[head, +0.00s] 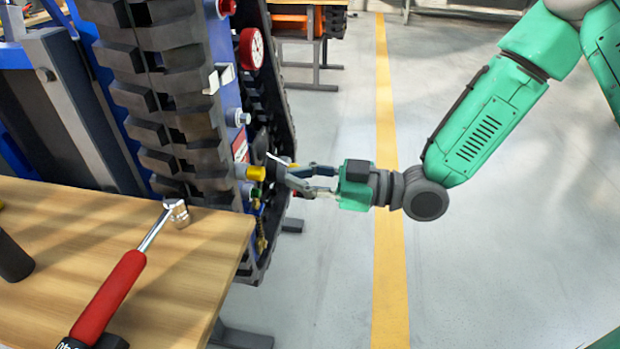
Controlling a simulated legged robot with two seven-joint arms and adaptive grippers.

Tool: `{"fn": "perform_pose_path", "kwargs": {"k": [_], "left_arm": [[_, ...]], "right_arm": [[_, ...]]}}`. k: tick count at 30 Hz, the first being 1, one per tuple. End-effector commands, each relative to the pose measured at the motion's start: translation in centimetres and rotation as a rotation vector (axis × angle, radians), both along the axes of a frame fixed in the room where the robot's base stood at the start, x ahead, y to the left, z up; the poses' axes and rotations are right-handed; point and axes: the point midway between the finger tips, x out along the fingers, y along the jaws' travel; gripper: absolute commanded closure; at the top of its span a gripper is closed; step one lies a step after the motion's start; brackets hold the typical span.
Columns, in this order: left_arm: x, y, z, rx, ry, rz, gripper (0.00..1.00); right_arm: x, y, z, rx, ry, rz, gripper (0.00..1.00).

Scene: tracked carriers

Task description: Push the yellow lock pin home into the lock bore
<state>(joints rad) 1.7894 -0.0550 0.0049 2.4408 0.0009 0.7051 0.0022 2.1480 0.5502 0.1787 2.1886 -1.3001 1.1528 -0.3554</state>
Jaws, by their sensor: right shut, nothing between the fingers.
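The yellow lock pin (256,173) sticks out from the side of the tracked carrier (232,100), just beyond the track. Its inner end meets a pale round fitting beside the track, and the lock bore itself is hidden. My right gripper (277,169) reaches in from the right with its fingertips at the outer end of the pin. My left gripper is not in view.
A wooden bench (215,235) at lower left carries a red-handled hammer-like tool (110,295) and a dark object (12,258). A red-rimmed gauge (251,48) and blue fittings sit above the pin. A brass chain (261,232) hangs below. Open floor lies right.

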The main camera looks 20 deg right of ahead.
Motion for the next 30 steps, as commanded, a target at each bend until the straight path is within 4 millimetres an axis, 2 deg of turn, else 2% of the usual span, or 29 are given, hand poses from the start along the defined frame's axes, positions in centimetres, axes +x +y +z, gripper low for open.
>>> {"fn": "perform_pose_path", "kwargs": {"k": [4,10,30], "left_arm": [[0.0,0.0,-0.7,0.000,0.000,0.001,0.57],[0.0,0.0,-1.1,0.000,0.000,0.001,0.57],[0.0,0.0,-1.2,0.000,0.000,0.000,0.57]], "right_arm": [[1.0,1.4,-0.1,0.002,-0.002,0.001,1.00],[1.8,2.4,-0.1,0.007,0.001,0.000,1.00],[2.1,2.9,0.0,0.006,0.002,0.000,1.00]]}}
